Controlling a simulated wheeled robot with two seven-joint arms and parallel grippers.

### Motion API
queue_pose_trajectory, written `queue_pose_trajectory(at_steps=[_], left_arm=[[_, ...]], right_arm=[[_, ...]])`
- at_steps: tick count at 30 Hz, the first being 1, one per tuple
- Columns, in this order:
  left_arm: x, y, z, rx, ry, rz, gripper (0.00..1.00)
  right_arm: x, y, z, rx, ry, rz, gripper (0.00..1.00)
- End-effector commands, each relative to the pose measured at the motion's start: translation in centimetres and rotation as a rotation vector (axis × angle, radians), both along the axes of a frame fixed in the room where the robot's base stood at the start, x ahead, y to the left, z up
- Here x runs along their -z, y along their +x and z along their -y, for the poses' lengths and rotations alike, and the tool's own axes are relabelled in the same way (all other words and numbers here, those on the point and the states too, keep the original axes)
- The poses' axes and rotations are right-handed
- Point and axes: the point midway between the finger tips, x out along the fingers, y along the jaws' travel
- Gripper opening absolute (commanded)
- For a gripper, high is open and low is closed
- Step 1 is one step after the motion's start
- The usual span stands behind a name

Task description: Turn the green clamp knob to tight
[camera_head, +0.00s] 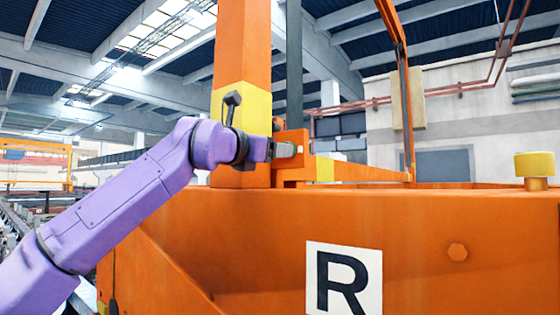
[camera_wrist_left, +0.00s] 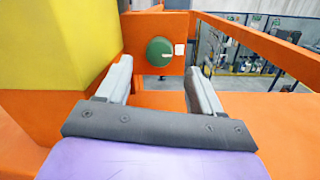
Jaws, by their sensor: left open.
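The green clamp knob (camera_wrist_left: 160,51) is a round disc on an orange upright plate (camera_wrist_left: 140,28) in the left wrist view. A small white tag is on the plate just right of the knob, and a small pale mark is on the knob's face. My left gripper (camera_wrist_left: 161,78) is open, its two grey fingers apart and pointing toward the knob, which shows between and beyond them. Nothing is between the fingers. In the head view my left gripper (camera_head: 288,150) is beside the orange bracket (camera_head: 293,140); the knob itself cannot be made out there. My right gripper is not in view.
A thick orange and yellow post (camera_head: 241,100) stands close beside my left wrist. A large orange rack body (camera_head: 210,230) with an "R" sign (camera_head: 343,280) fills the lower front. An orange rail (camera_wrist_left: 255,42) runs at right in the wrist view. A yellow cap (camera_head: 535,164) stands at far right.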

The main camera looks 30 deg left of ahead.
Motion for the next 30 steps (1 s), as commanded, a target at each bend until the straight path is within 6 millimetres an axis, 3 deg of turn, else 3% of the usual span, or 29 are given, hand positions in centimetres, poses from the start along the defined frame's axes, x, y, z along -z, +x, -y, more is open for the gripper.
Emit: queue_pose_trajectory(at_steps=[1,3,9,30], left_arm=[[0.9,-1.3,-0.2,0.000,-0.001,0.004,0.66],[0.9,-2.9,-0.3,0.000,0.000,0.002,0.66],[0.8,-5.3,-0.5,0.001,0.000,-0.002,0.66],[0.6,-5.3,-0.3,0.004,0.000,-0.003,0.66]], right_arm=[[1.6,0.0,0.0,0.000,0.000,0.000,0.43],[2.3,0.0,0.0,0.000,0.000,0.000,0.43],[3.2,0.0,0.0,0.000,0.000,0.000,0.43],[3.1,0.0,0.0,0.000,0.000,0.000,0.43]])
